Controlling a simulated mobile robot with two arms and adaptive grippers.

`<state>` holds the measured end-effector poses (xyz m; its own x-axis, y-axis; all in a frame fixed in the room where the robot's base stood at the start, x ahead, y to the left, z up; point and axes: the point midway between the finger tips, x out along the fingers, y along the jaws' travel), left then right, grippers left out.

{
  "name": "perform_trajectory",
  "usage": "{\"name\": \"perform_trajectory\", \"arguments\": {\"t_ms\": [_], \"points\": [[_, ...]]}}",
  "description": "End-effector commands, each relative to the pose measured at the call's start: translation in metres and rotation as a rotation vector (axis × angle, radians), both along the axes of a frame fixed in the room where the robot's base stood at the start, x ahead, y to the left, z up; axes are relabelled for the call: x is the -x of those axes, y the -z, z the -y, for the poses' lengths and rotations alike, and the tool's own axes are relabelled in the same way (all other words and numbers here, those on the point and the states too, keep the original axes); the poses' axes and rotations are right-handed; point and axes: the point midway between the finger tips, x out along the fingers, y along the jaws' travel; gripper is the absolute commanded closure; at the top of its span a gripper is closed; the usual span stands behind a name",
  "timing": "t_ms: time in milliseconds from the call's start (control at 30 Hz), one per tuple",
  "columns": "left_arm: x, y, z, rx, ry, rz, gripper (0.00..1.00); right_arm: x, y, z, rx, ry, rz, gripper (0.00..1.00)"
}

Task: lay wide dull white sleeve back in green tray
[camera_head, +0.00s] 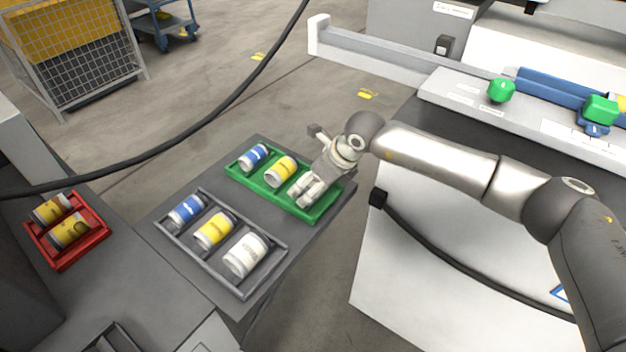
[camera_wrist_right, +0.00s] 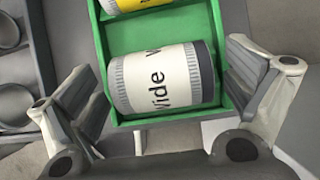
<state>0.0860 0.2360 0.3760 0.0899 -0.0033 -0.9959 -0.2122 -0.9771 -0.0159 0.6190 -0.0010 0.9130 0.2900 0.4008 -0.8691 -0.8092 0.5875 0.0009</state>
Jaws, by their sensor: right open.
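The wide dull white sleeve (camera_wrist_right: 160,80), printed "wide", lies on its side in the end compartment of the green tray (camera_wrist_right: 215,30) in the right wrist view. One end of it is dark grey. In the head view the right gripper hides most of this compartment of the green tray (camera_head: 240,178). My right gripper (camera_head: 305,190) is over the tray's right end, pointing down. In the right wrist view its fingers (camera_wrist_right: 158,88) are spread, one on each side of the sleeve, with gaps between. My left gripper is not in view.
The green tray also holds a blue sleeve (camera_head: 254,156) and a yellow sleeve (camera_head: 281,171). A grey tray (camera_head: 192,254) beside it holds blue, yellow and white sleeves. A red tray (camera_head: 66,264) with yellow sleeves stands left. A black cable crosses the upper left.

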Motion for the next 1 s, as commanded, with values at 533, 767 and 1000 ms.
{"name": "perform_trajectory", "arguments": {"t_ms": [533,767,1000], "points": [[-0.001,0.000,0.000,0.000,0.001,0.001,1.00,0.027,-0.088,0.040,-0.003,0.001,0.005,0.02],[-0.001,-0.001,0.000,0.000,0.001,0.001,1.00,0.033,-0.105,0.046,-0.004,0.000,0.004,0.02],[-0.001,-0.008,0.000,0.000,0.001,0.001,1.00,0.033,-0.126,0.047,-0.003,0.000,0.005,0.02]]}}
